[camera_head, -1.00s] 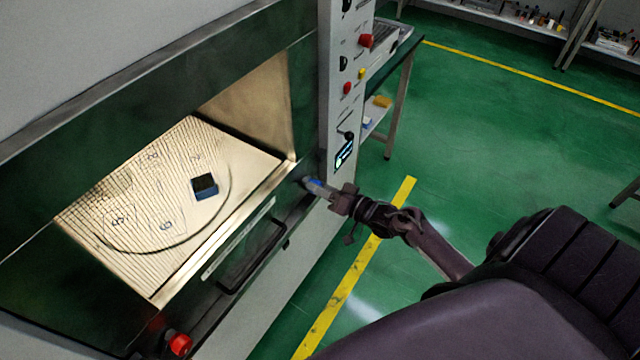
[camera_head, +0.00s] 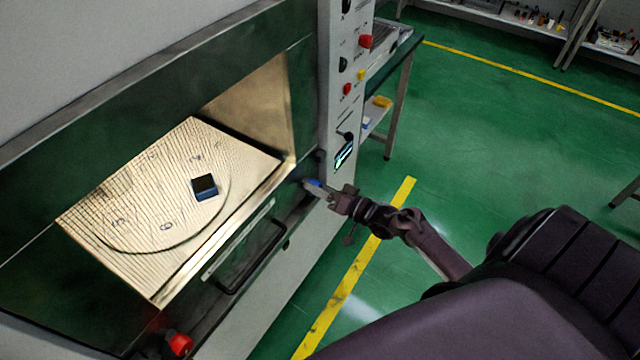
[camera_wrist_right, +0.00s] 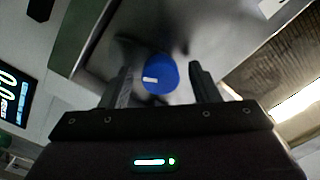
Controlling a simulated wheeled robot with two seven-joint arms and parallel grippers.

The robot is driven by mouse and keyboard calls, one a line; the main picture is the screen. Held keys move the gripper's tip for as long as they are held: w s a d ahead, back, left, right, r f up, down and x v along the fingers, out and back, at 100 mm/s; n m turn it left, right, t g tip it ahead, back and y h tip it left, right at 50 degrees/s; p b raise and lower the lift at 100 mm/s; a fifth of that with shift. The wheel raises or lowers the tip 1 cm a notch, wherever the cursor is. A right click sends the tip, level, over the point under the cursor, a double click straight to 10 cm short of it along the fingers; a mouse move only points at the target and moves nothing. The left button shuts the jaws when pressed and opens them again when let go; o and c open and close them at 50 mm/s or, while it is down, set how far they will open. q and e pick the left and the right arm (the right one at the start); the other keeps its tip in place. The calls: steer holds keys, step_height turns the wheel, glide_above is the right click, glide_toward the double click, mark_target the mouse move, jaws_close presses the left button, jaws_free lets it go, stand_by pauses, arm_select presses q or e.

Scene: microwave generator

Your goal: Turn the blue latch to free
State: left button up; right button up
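The blue latch (camera_wrist_right: 160,74) is a round blue knob with a short white mark, set on a grey metal face. In the right wrist view it lies between the two fingertips of my right gripper (camera_wrist_right: 158,82). The fingers stand apart on either side, with visible gaps to the knob. In the head view the latch (camera_head: 313,183) is a small blue spot at the right end of the oven's front, partly covered by my right gripper (camera_head: 318,189). My left gripper is not in view.
The open microwave chamber holds a ridged floor (camera_head: 130,215) with a small dark-blue block (camera_head: 204,187). Below it is a black handle (camera_head: 255,255). A control panel (camera_head: 345,90) stands above the latch. A red knob (camera_head: 180,344) is at lower left. Green floor lies right.

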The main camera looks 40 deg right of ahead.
steer(key=b+v, duration=0.1)
steer(key=v, duration=0.7)
steer(key=shift+w, duration=0.1)
stand_by(0.4)
steer(key=s+a+f+n+g+h, duration=0.15)
steer(key=s+f, duration=0.25)
steer(key=f, duration=0.5)
steer(key=s+a+f+g+h, duration=0.25)
steer(key=s+f, duration=0.25)
steer(key=f, duration=0.4)
steer(key=s+a+f+n+g+h, duration=0.1)
steer(key=s+a+f+g, duration=0.2)
steer(key=f, duration=0.6)
steer(key=s+a+f+n+g, duration=0.1)
steer(key=s+a+f+g, duration=0.1)
steer(key=s, duration=0.5)
steer(key=s+a+f+n+g+h, duration=0.1)
steer(key=s+a+f+n+g, duration=0.1)
steer(key=s+f, duration=0.4)
steer(key=s+a+f+n+g, duration=0.1)
steer(key=s+f+g, duration=0.3)
steer(key=s, duration=0.6)
steer(key=shift+s+a+f+n+g+h, duration=0.3)
steer(key=shift+a+n+h, duration=0.1)
steer(key=shift+a, duration=0.25)
